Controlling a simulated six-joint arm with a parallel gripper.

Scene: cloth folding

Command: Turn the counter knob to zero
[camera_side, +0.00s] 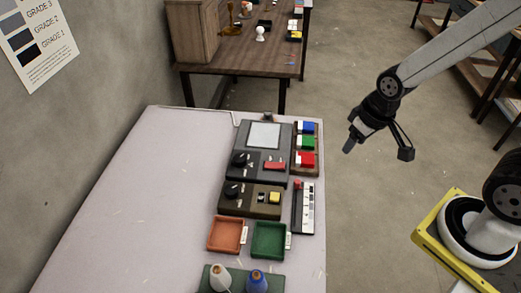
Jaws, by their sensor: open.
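A dark olive box (250,209) on the table has a black round knob (233,189), a small black-and-white window (262,197) that looks like a counter, and a yellow button (275,197). A grey device (283,139) behind it has another black knob (239,159), a pale screen and a red switch. I cannot read either knob's setting. My gripper (377,150) is open and empty, in the air to the right of the table, apart from both devices.
A block with blue, green and red buttons (308,141) and a narrow slider panel (304,214) line the right edge. A terracotta tray (225,235), a green tray (268,240) and two thread spools (257,281) are at the front. The table's left side (150,200) is clear.

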